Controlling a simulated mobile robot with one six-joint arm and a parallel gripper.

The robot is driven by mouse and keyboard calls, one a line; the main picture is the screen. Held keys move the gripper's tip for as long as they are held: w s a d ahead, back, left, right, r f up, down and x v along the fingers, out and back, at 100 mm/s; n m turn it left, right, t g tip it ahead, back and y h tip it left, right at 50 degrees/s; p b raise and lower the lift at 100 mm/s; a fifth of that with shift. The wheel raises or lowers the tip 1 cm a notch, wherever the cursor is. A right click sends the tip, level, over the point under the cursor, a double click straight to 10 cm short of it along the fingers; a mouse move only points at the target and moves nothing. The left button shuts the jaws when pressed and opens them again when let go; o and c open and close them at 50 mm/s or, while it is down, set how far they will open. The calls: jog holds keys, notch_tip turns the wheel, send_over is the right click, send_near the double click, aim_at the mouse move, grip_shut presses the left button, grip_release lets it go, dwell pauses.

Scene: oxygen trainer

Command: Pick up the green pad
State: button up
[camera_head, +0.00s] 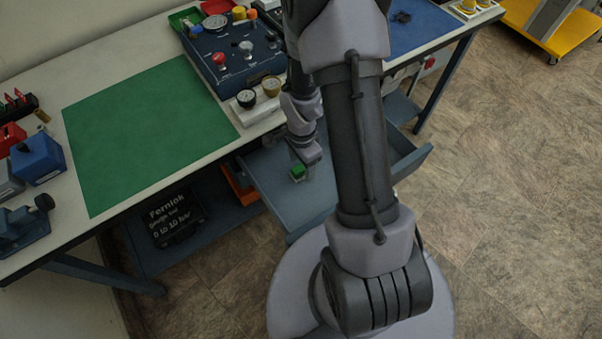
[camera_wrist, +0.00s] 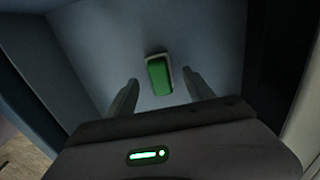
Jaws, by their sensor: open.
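The green pad, a small green block with a pale edge, lies in the open blue drawer. It shows in the head view (camera_head: 297,170) and in the wrist view (camera_wrist: 159,77). My gripper (camera_wrist: 160,78) is open and empty, its two fingers apart on either side of the pad as the wrist view sees it. I cannot tell how high the fingertips are above it. In the head view my gripper (camera_head: 304,163) is over the drawer and partly hides the pad.
The open drawer (camera_head: 272,196) has raised walls around my gripper. Above it is the bench with a large green mat (camera_head: 140,130) and a blue gauge panel (camera_head: 232,60). A dark case (camera_head: 175,218) stands on the lower shelf. The drawer floor around the pad looks clear.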

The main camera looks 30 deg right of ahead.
aim_at(301, 167)
notch_tip(301, 167, down, 2)
jog(key=shift+f, duration=0.15)
jog(key=shift+c, duration=1.3)
grip_shut()
notch_tip(301, 167, up, 10)
jog(key=p, duration=0.4)
